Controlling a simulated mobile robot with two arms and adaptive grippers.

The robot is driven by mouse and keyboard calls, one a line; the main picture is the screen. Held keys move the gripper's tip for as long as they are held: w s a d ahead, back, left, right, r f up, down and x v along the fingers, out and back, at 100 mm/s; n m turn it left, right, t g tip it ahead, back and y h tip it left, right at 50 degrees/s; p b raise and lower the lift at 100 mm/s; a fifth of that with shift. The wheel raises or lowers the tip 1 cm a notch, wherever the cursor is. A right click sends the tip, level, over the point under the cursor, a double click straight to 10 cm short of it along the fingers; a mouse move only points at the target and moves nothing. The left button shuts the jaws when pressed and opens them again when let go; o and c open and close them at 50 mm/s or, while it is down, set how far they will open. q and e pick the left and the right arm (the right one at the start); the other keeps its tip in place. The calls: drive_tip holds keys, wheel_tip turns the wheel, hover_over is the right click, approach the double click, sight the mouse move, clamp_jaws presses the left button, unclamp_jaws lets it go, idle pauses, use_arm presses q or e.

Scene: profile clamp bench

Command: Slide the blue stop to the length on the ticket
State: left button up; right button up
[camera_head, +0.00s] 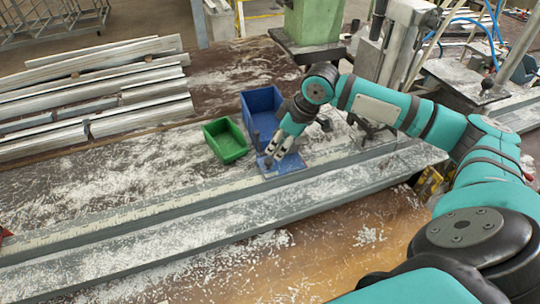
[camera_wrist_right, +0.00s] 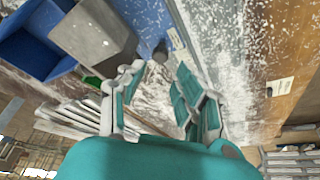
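The blue stop (camera_head: 290,165) sits on the long grey rail (camera_head: 150,212), near the middle of the head view. My right gripper (camera_head: 271,158) is low over the stop's left part; I cannot tell whether it touches. In the right wrist view, its fingers (camera_wrist_right: 158,92) are apart, with chip-strewn surface showing between them. A blue part (camera_wrist_right: 150,14) with a dark knob (camera_wrist_right: 160,52), apparently the stop, lies beyond the fingertips. A small white paper (camera_wrist_right: 281,87), possibly the ticket, lies on the brown wood; its writing is unreadable. My left gripper is out of view.
A green bin (camera_head: 226,141) and a blue bin (camera_head: 262,112) stand just behind the rail. Metal profiles (camera_head: 95,85) lie stacked at the back left. A green machine column (camera_head: 313,22) rises behind.

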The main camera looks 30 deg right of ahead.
sight(269, 160)
drive_tip(key=x, duration=0.5)
drive_tip(key=shift+w+a+f+p, duration=0.1)
drive_tip(key=shift+f+p, duration=0.25)
drive_tip(key=shift+p, duration=0.05)
drive_tip(key=shift+w+f, duration=0.2)
drive_tip(key=shift+f, duration=0.3)
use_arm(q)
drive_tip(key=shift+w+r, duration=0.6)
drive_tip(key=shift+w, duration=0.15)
use_arm(e)
clamp_jaws()
